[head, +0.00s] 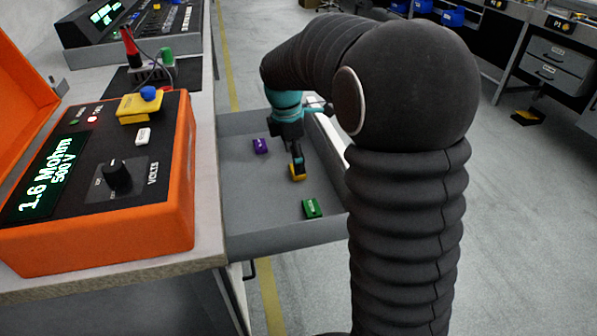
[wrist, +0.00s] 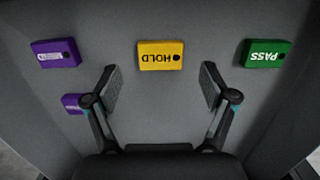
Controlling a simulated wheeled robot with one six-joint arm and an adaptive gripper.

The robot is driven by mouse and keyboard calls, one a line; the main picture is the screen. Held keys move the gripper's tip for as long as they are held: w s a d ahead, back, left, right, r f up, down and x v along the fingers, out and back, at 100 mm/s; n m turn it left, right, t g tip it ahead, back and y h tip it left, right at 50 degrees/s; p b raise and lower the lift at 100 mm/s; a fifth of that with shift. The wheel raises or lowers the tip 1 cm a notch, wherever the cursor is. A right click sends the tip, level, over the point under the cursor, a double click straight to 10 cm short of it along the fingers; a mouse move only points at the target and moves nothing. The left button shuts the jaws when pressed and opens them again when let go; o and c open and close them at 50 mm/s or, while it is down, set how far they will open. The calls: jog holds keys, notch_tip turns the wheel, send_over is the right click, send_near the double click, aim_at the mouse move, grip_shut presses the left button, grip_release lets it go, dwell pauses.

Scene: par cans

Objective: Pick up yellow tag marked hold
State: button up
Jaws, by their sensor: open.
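The yellow tag marked HOLD (wrist: 161,62) lies flat on the floor of the open grey drawer (head: 255,200). In the wrist view it is centred, just beyond my gripper (wrist: 163,85), whose two fingers are spread and empty. In the head view the yellow tag (head: 298,178) shows just below my gripper (head: 297,163), partly covered by it. The gripper points down into the drawer. Whether the fingertips touch the tag cannot be told.
A green PASS tag (wrist: 265,54) lies right of the yellow one. Purple tags (wrist: 56,53) lie to the left, one (wrist: 73,103) near the left finger. Drawer walls surround them. An orange tester (head: 110,190) stands on the bench at left.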

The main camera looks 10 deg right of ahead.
jog(key=shift+d+f, duration=0.2)
jog(key=shift+f, duration=1.2)
jog(key=shift+c, duration=0.3)
jog(key=c, duration=1)
